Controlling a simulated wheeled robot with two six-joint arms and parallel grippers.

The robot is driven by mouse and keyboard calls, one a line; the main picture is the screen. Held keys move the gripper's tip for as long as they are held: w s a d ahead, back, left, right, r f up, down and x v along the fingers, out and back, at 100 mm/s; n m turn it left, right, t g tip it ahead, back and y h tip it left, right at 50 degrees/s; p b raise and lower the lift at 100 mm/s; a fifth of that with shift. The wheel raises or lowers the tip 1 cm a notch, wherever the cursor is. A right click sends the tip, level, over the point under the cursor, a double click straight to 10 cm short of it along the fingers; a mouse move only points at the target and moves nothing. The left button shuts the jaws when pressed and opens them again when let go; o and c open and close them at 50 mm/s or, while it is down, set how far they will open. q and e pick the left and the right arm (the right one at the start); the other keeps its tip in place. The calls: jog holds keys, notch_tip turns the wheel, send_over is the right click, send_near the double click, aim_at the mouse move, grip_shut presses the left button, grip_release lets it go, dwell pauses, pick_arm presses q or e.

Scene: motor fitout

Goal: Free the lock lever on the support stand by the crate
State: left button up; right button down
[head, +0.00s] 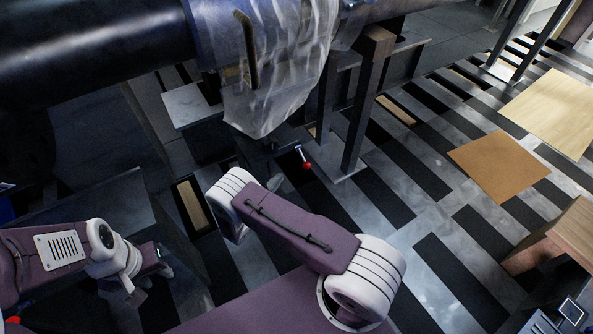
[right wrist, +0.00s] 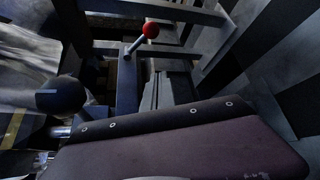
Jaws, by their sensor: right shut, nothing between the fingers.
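The lock lever (head: 303,156) shows in the head view as a short pale bar with a red knob, low beside the support stand (head: 357,120), a dark upright post on a base plate. In the right wrist view the lever's red knob (right wrist: 150,30) is at top centre, its stem slanting down left to a bluish upright. My right gripper (right wrist: 167,78) is shut and empty, pointing toward the lever with a visible gap below the knob.
A large dark cylinder (head: 95,40) and a sheet of clear plastic (head: 275,80) hang over the stand. A wooden box (head: 560,240) is at right, with boards (head: 498,165) on the striped floor. A black ball (right wrist: 62,94) is at left in the wrist view.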

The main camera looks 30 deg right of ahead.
aim_at(304, 163)
jog(key=w+d+b, duration=0.2)
jog(key=d+b, duration=0.1)
jog(key=d, duration=0.6)
jog(key=shift+f+b, duration=0.3)
jog(key=shift+b, duration=0.05)
jog(key=shift+w+d, duration=0.1)
jog(key=r+n+g+p, duration=0.1)
jog(key=p, duration=0.1)
jog(key=s+r+n+g+p, duration=0.1)
jog(key=p, duration=0.1)
jog(key=r+p, duration=0.1)
jog(key=p, duration=0.1)
jog(key=shift+s+d+n+g+y, duration=0.1)
jog(key=shift+s+n+g+y, duration=0.3)
jog(key=shift+s+r+p, duration=0.1)
jog(key=shift+r+p, duration=1.4)
jog(key=shift+r, duration=0.6)
